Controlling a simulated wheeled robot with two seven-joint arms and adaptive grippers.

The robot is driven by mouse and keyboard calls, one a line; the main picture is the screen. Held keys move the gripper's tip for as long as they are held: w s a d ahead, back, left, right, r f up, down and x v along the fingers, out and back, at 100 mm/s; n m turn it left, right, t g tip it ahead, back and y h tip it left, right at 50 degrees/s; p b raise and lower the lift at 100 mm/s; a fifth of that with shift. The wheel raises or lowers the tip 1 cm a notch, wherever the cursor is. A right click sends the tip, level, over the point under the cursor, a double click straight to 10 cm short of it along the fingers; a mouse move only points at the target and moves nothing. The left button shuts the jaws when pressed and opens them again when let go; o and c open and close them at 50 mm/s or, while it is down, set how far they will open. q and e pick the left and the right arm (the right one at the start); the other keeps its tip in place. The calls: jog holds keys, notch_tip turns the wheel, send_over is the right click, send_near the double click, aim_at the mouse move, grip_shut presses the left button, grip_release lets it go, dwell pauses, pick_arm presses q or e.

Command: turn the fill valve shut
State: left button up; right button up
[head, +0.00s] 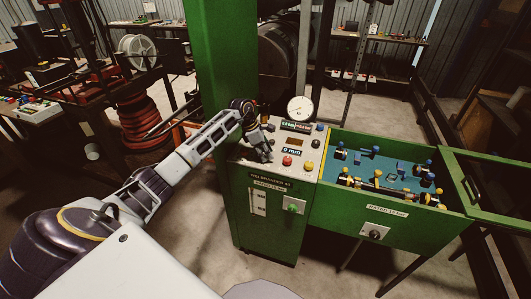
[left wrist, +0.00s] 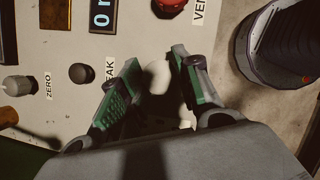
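My left gripper (head: 262,150) is over the left part of the light control panel (head: 268,168) on top of the green cabinet. In the left wrist view the left gripper (left wrist: 156,66) is open, its green-padded fingers apart. A pale rounded thing (left wrist: 157,78), perhaps a knob, shows between the fingers; I cannot tell whether they touch it. I can read no fill label, so I cannot tell for sure which control is the fill valve. A red control (left wrist: 170,4) lies beside a partly cut-off label starting "VE". My right gripper is not in view.
A black PEAK knob (left wrist: 82,73) and a grey ZERO knob (left wrist: 18,84) are near the fingers. A round gauge (head: 300,108) stands at the panel's back. A green column (head: 222,60) rises beside my arm. The open green tray (head: 345,222) holds blue and yellow fittings.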

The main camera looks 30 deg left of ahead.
pick_arm(q)
jog(key=c, duration=0.3)
